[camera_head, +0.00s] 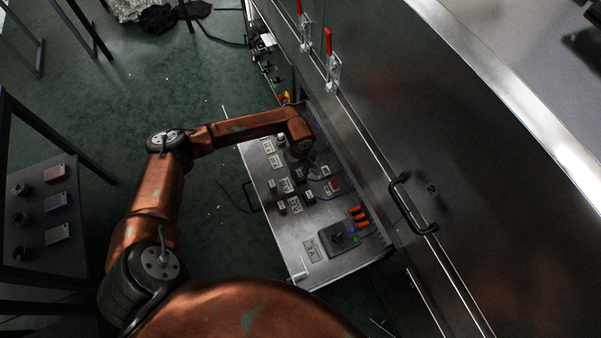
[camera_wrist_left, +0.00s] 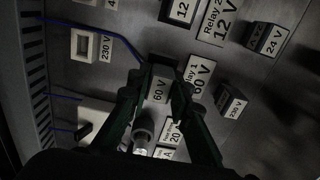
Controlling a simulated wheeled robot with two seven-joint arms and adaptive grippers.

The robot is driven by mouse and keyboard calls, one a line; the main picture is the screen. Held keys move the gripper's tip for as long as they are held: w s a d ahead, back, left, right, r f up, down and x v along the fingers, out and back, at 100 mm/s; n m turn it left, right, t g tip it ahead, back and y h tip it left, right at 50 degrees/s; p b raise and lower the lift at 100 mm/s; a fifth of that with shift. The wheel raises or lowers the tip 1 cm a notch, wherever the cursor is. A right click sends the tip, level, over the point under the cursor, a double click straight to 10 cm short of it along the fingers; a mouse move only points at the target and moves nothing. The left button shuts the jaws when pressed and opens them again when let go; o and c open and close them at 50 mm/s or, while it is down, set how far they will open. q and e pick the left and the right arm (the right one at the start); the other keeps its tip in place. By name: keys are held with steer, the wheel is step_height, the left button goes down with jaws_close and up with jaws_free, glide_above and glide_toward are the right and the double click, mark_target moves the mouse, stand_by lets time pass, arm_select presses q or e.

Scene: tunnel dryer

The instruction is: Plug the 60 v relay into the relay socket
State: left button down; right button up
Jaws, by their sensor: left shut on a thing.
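My left gripper (camera_wrist_left: 159,80) is shut on the 60 v relay (camera_wrist_left: 160,92), a small dark block with a white "60 V" label, in the left wrist view. A "Relay 1 60 V" plate (camera_wrist_left: 199,78) is just right of the relay there. In the head view my left gripper (camera_head: 300,163) is low over the upper part of the grey panel; the relay in it cannot be made out. The relay socket is not clearly visible, and I cannot tell whether the relay touches the panel. My right gripper is not in view.
The panel (camera_head: 281,238) carries loose-looking labelled relays, including a 24 V relay (camera_wrist_left: 264,39) and a 230 V relay (camera_wrist_left: 232,103). A pale 230 V block (camera_wrist_left: 91,46) and blue wires are at left. A slotted duct (camera_wrist_left: 37,85) runs beside them. A door handle (camera_head: 410,207) protrudes nearby.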

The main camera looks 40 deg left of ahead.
mark_target(300, 173)
arm_select(q)
steer(key=shift+f, duration=0.55)
steer(key=c, duration=1.7)
jaws_free()
steer(key=shift+r, duration=0.1)
step_height(300, 173, up, 12)
steer(key=shift+f, duration=0.1)
